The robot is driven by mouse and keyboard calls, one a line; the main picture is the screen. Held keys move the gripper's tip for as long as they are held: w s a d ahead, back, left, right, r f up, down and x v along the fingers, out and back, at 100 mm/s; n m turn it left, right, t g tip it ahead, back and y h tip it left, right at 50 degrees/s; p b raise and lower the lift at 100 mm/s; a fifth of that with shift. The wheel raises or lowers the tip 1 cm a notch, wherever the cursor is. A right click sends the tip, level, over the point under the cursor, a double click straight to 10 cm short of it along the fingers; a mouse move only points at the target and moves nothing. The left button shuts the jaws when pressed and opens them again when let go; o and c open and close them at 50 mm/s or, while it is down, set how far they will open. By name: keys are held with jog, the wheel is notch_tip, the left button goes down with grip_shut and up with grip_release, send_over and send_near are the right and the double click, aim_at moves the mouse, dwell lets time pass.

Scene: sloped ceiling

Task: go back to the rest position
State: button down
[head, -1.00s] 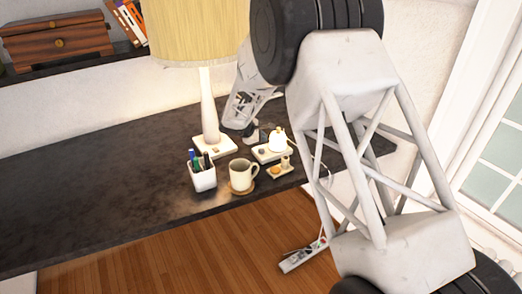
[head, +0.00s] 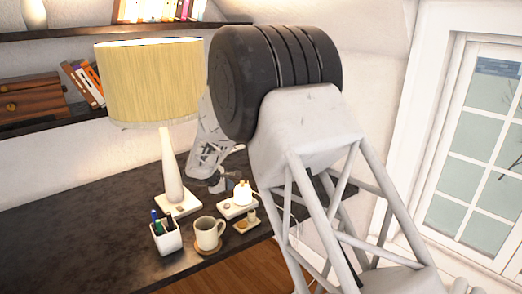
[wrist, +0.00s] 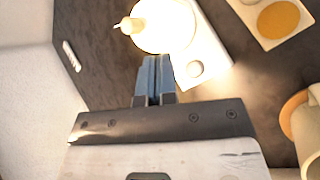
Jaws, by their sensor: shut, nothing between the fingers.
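My gripper (wrist: 154,78) shows in the wrist view with its two blue fingers pressed together and nothing between them. In the head view its tip (head: 222,186) is small and partly hidden, just behind and left of a small white kettle (head: 242,193). The kettle stands on a white base plate (head: 232,211) on the dark desk. In the wrist view the fingertips appear just below the kettle (wrist: 163,25), beside the base plate (wrist: 210,68); I cannot tell the height gap. My arm's large links cover the desk's right part in the head view.
A lamp (head: 172,182) stands left of the gripper, its wide shade (head: 150,85) above. A pen cup (head: 167,241), a mug (head: 208,232) and a small tray (head: 246,224) stand in front. Shelves (head: 60,120) are on the wall. The dark desk (head: 70,235) is clear at left.

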jog(key=s+d+r+m+g+y, duration=0.1)
jog(key=s+d+r+m, duration=0.2)
jog(key=s+d+r, duration=0.5)
jog(key=s+d+r+m+g, duration=0.2)
jog(key=s+d+r+m, duration=0.4)
jog(key=d, duration=0.5)
jog(key=s+d+r+m+g+y, duration=0.1)
jog(key=s+d+r, duration=0.4)
jog(key=s+d, duration=0.35)
jog(key=s+d+m+y, duration=0.1)
jog(key=s+d+m, duration=0.2)
jog(key=s, duration=0.7)
jog(key=s+d+m+y, duration=0.1)
jog(key=s+d+m, duration=0.2)
jog(key=s, duration=0.8)
jog(key=s+d+m+y, duration=0.1)
jog(key=s+d+m, duration=0.2)
jog(key=s, duration=0.8)
jog(key=shift+d+y, duration=0.4)
jog(key=shift+d, duration=0.55)
